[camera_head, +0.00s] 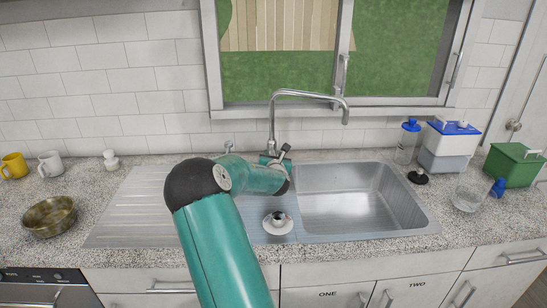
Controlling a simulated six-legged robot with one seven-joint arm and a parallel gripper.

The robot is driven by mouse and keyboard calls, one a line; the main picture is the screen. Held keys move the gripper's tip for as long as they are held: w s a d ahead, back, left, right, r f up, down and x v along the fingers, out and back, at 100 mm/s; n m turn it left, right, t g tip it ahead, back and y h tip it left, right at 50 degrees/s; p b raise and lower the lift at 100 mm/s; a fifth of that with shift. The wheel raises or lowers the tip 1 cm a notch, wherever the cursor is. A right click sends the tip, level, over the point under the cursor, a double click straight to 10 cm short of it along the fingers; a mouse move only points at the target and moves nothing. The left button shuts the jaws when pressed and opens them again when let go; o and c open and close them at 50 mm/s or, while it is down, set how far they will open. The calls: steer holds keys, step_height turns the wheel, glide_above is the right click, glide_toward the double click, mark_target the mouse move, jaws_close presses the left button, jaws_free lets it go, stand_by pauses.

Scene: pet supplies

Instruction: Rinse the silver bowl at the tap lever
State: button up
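A shiny metal bowl (50,216) with a brownish-gold tint stands upright on the counter at the far left. A pale, see-through or silvery bowl (467,198) stands on the counter at the right; I cannot tell its material. The curved tap (308,94) rises behind the sink, with its spout over the basin. My arm reaches forward to the tap's base, and my gripper (280,155) is close beside it. The lever is not clearly visible, and my arm partly covers that area. The fingers are too small to tell whether they are open or touching anything. No water is visible.
The steel sink (350,200) has an empty main basin. A ribbed drainboard (135,205) lies left of it. Yellow (14,166) and white (51,164) mugs stand far left. A bottle (407,142), a blue-lidded container (447,148) and a green box (512,166) stand right.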

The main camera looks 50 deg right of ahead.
steer(key=v, duration=1.3)
steer(key=shift+s+a, duration=0.25)
steer(key=shift+s, duration=0.05)
